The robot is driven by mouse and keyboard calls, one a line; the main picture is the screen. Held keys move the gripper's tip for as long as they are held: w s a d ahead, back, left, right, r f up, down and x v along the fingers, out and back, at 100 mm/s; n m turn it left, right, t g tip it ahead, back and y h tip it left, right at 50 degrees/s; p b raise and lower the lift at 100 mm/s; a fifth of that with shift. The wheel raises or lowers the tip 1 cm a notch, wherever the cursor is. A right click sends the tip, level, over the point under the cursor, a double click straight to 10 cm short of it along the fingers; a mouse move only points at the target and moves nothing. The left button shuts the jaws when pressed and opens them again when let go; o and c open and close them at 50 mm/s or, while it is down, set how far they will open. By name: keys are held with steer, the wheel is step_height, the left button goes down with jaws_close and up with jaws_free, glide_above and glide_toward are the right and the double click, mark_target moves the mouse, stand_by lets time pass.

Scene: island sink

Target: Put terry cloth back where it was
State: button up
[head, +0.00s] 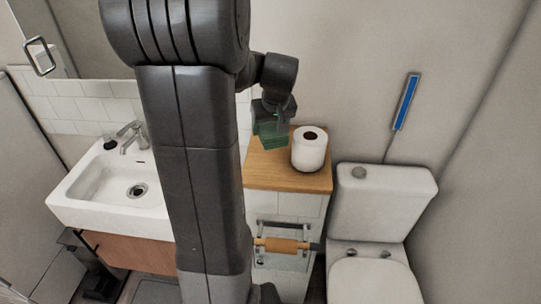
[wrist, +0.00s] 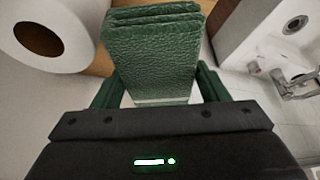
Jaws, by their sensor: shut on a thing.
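The green terry cloth (head: 271,138) is folded in layers and held over the wooden shelf top (head: 288,180), left of the white paper roll. In the wrist view the cloth (wrist: 152,55) fills the space between the fingers. My gripper (head: 270,112) points down and is shut on the cloth; it also shows in the wrist view (wrist: 155,88). I cannot tell whether the cloth's underside touches the wood. My arm hides part of the shelf's left side and the area between it and the sink.
A white paper roll (head: 310,149) stands upright on the wood, close to the right of the cloth. The sink (head: 118,190) with its tap (head: 132,136) is at left, the toilet (head: 382,205) at right. The front part of the wooden top is clear.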

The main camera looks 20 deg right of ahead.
mark_target(274, 134)
step_height(274, 134, down, 9)
steer(key=shift+f+p, duration=0.1)
steer(key=shift+p, duration=0.4)
steer(key=shift+f, duration=0.2)
steer(key=o, duration=0.6)
steer(key=shift+r, duration=0.1)
steer(key=shift+r, duration=0.1)
steer(key=b+v, duration=0.1)
steer(key=v, duration=1.1)
